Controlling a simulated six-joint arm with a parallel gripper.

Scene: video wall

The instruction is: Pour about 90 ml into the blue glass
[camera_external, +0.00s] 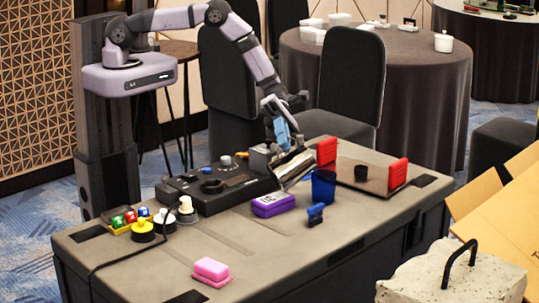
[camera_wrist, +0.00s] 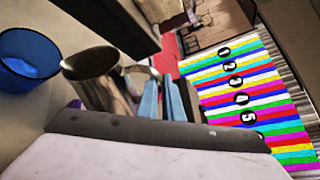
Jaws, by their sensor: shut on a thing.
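A blue glass (camera_external: 323,187) stands upright near the right part of the table. It also shows at the upper left of the wrist view (camera_wrist: 28,55). My gripper (camera_external: 283,137) is shut on a shiny metal jug (camera_external: 293,168), held just left of the glass and tilted. In the wrist view, the jug (camera_wrist: 92,75) has its open mouth toward the glass, with a gap between them in the picture. The blue fingers (camera_wrist: 163,100) sit on the jug's right side. A lighter blue patch shows low inside the glass; I cannot tell whether it is liquid. No stream is visible.
A black control panel (camera_external: 225,188) is left of the jug. A pink block (camera_external: 211,269) lies front left.

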